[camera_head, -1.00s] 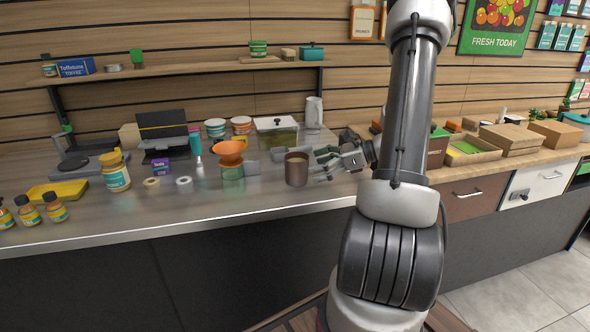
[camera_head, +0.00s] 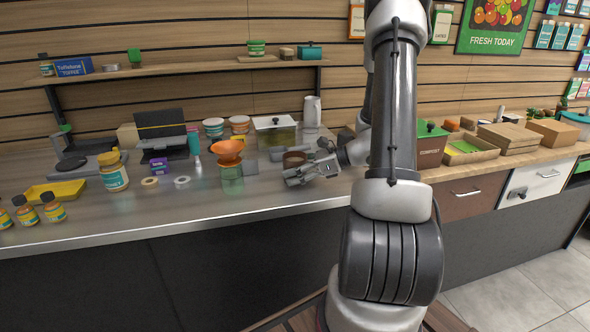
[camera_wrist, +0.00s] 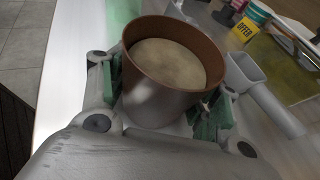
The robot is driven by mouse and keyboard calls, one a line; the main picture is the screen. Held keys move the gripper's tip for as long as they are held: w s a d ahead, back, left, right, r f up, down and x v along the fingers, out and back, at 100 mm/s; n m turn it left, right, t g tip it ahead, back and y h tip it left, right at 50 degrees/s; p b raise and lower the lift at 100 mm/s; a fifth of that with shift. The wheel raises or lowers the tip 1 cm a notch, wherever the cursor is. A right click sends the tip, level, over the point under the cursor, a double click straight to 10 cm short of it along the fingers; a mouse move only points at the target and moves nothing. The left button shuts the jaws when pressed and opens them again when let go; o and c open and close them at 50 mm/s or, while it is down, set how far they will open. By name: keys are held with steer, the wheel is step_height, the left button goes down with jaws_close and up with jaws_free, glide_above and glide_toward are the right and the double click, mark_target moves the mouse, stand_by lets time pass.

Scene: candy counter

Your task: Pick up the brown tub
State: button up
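The brown tub (camera_head: 293,157) stands on the steel counter, and only its rim and upper part show in the head view. My gripper (camera_head: 298,177) is in front of it and hides its lower body. In the wrist view the tub (camera_wrist: 155,97) is round and open-topped, with a tan surface inside. The fingers of my gripper (camera_wrist: 163,103), with green pads, are spread on either side of it. The pads are close to its wall; whether they touch it is hard to tell.
An orange funnel (camera_head: 228,151) on a greenish glass jar stands left of the tub. A lidded clear container (camera_head: 276,134) is behind it, and a grey scoop (camera_wrist: 262,93) lies close beside it. A compost bin (camera_head: 431,147) stands to the right. The counter's front edge is near.

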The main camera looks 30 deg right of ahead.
steer(key=shift+c, duration=1.2)
steer(key=shift+r, duration=0.15)
step_height(320, 180, up, 10)
steer(key=shift+f, duration=0.1)
